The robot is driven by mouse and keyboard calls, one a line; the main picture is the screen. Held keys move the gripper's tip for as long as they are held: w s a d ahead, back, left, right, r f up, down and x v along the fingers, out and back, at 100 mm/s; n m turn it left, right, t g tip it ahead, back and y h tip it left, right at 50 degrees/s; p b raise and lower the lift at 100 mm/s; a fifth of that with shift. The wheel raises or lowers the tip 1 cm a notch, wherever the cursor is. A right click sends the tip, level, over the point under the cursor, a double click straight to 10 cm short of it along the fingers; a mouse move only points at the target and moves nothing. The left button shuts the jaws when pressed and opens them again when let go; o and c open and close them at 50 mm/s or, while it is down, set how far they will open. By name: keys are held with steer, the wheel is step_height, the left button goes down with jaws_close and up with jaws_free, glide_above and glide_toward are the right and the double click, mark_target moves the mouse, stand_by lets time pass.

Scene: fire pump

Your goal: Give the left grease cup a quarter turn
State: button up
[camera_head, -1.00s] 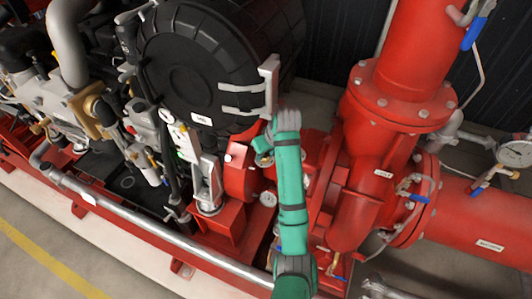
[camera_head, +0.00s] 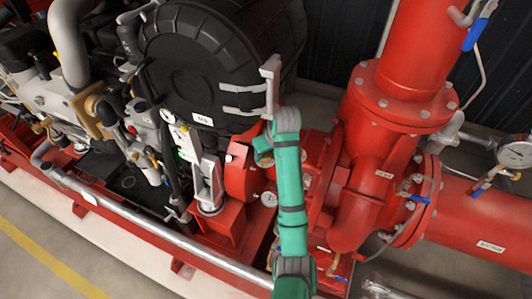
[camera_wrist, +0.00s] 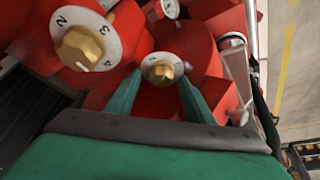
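Two brass grease cups with white numbered dials show in the wrist view. One cup (camera_wrist: 80,47) is large at upper left, with 2, 3 and 4 readable on its dial. The other cup (camera_wrist: 160,69) is smaller and near the middle, on a red housing. My gripper (camera_wrist: 158,88) is open, with one green finger on each side of the middle cup in the picture. Contact and depth between fingertips and cup cannot be told. In the head view my gripper (camera_head: 264,152) is beside the red pump housing (camera_head: 241,172); the cups cannot be made out there.
A black round housing (camera_head: 195,70) with a metal bracket (camera_head: 271,88) stands close above my wrist. A large red flanged pipe (camera_head: 395,110) rises to the right. A small gauge (camera_head: 269,199) sits below the gripper. A silver rail (camera_head: 160,232) runs along the front.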

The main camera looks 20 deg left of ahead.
steer(key=v, duration=0.7)
steer(key=shift+r, duration=0.25)
steer(key=shift+f, duration=0.1)
